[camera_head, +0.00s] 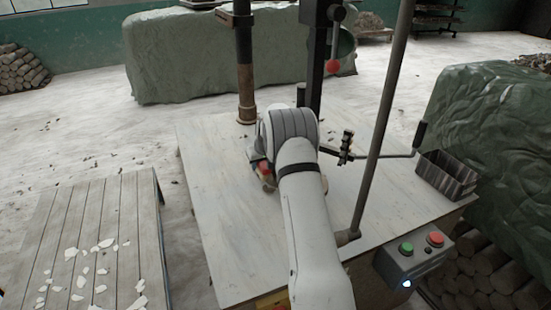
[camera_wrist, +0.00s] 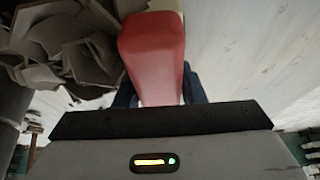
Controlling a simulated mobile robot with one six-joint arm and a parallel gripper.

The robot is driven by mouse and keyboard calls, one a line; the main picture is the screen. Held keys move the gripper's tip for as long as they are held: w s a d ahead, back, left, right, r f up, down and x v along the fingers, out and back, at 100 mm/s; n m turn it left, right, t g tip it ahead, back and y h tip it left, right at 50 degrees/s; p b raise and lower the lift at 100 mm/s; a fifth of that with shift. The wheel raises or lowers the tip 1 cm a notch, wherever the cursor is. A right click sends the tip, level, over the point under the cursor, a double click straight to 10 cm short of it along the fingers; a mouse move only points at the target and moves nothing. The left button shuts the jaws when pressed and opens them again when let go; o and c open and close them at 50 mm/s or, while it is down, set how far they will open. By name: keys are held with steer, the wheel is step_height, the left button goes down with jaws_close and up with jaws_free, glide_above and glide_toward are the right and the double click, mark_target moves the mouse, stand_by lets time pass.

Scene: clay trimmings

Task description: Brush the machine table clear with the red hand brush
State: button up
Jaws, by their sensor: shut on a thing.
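My gripper (camera_wrist: 158,90) is shut on the red hand brush (camera_wrist: 152,50), whose red handle fills the top middle of the wrist view. A bit of the brush's red shows in the head view (camera_head: 264,168), beside my wrist over the machine table (camera_head: 215,170). The bristles are hidden. A heap of grey clay trimmings (camera_wrist: 65,45) lies left of the brush in the wrist view. The visible parts of the machine tabletop in the head view look bare; my arm covers its middle.
A column (camera_head: 245,70) and a slanted pole (camera_head: 384,130) rise from the table. A lever (camera_head: 390,155), a dark bin (camera_head: 447,177) and a button box (camera_head: 416,255) are at right. A slatted wooden platform (camera_head: 110,205) with white scraps is at left.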

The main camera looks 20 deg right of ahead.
mark_target(265, 172)
steer(key=shift+s+f+b, duration=0.3)
steer(key=shift+s+f, duration=0.35)
steer(key=shift+s, duration=0.35)
steer(key=shift+c, duration=0.7)
steer(key=shift+s+r+b, duration=0.15)
steer(key=shift+s+b, duration=0.3)
steer(key=shift+s, duration=0.9)
